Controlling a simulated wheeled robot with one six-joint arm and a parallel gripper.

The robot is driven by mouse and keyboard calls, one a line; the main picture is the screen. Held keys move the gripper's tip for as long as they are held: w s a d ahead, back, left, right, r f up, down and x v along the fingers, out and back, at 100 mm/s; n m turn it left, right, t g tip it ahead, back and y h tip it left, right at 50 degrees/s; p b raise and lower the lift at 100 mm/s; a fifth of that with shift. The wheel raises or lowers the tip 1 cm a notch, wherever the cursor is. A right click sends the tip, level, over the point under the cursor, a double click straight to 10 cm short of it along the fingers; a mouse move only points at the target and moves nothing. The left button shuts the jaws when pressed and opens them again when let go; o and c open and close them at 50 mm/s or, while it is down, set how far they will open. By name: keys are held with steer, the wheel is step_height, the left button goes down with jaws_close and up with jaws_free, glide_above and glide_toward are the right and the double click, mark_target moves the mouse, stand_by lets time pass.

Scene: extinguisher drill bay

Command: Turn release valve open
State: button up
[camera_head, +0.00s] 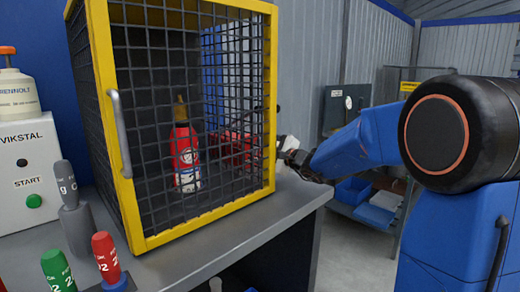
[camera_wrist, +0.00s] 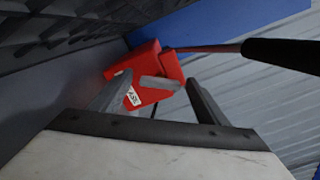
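In the wrist view a red block with a small white label (camera_wrist: 143,76) lies just beyond my gripper's fingers. A thin red bar runs from it to a black grip (camera_wrist: 285,52) at the right; this looks like the release valve, though I cannot be sure. My gripper (camera_wrist: 158,86) has its two grey fingers apart, with the red block ahead of them. I cannot tell whether they touch it. In the head view my wrist (camera_head: 289,146) is at the cage's right side, and red parts (camera_head: 236,148) show through the mesh; the fingertips are hidden.
A yellow-framed mesh cage (camera_head: 262,30) stands on the grey bench (camera_head: 235,240) with a red extinguisher (camera_head: 185,158) inside. A white START box (camera_head: 30,170) and red and green cylinders (camera_head: 105,257) are at the left. Shelving with blue bins (camera_head: 375,213) stands behind my arm.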

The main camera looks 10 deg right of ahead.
steer(key=v, duration=1.7)
steer(key=shift+s+d, duration=0.1)
steer(key=shift+s, duration=0.1)
stand_by(0.6)
